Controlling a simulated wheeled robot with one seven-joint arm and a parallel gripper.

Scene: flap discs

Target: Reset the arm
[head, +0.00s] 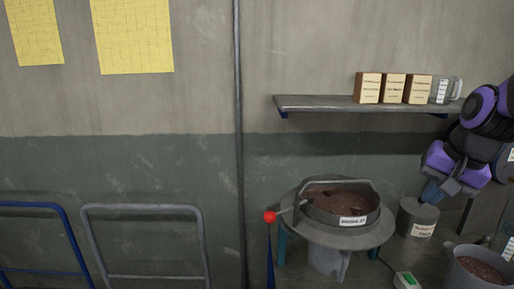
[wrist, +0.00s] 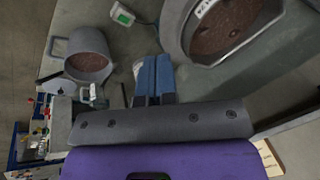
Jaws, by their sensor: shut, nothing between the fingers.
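My gripper (head: 432,191) is at the right of the head view, at the end of my purple and black arm, raised in front of the wall. Its blue fingers also show in the wrist view (wrist: 154,78), side by side and closed, with nothing held. Below and to the left in the head view stands a round grey machine (head: 318,228) with a labelled pan of brown grains and a red-knobbed handle. Part of that pan shows at the upper right of the wrist view (wrist: 262,52).
A wall shelf (head: 340,103) holds several labelled boxes (head: 394,88) and a clear jug (head: 440,90). A lidded grey pot (head: 417,218) and a bucket of brown grains (head: 481,268) stand at right. Blue and grey metal frames (head: 145,208) stand at left.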

